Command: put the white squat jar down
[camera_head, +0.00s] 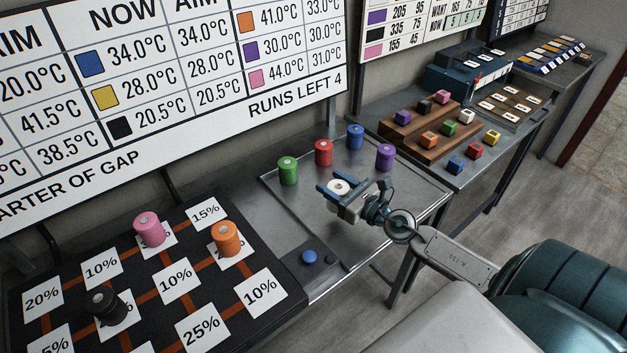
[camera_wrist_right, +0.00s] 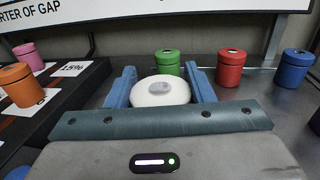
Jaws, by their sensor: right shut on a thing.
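The white squat jar (camera_head: 339,187) is between the blue fingers of my right gripper (camera_head: 341,190), over the grey metal tray table (camera_head: 285,215). In the right wrist view the white jar (camera_wrist_right: 160,91) sits upright between both fingers, its lid facing up. My right gripper is shut on it. I cannot tell whether the jar's base touches the metal, since the gripper hides it. My left gripper is not in view.
A black board (camera_head: 135,268) with percent cards holds pink, orange and black jars. A blue button (camera_head: 309,256) is at front. Metal left of the gripper is clear.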

